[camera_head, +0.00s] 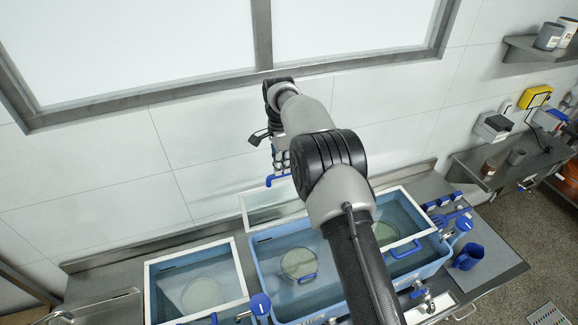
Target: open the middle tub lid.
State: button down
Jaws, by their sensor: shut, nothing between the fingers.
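The middle tub (262,248) is a blue basin on the steel counter, with its inside and a round pale disc (299,263) showing. Its white-framed clear lid (262,212) stands raised at the back of the tub, with a blue handle (272,180) at its upper edge. My gripper (281,168) is shut and empty, right by that handle. Whether it touches the handle I cannot tell. My arm hides the right part of the lid and tub.
A left tub (152,290) and a right tub (437,236) have white-framed lids lying flat. A blue mug (468,257) and blue-handled valves stand to the right. A tiled wall and window are close behind the counter. Wall shelves (530,50) are at far right.

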jog(key=shift+s+f, duration=0.2)
jog(key=shift+f, duration=0.8)
jog(key=c, duration=2.3)
grip_release()
jog(key=o, duration=0.5)
jog(key=shift+w, duration=0.1)
jog(key=shift+o, duration=1.2)
jog(key=shift+w+a+f+g, duration=0.1)
jog(key=shift+w+f+g, duration=0.1)
jog(key=shift+w+g, duration=0.1)
jog(key=shift+r, duration=0.2)
notch_tip(320, 180, up, 8)
jog(key=shift+w+f, duration=0.15)
jog(key=shift+w, duration=0.15)
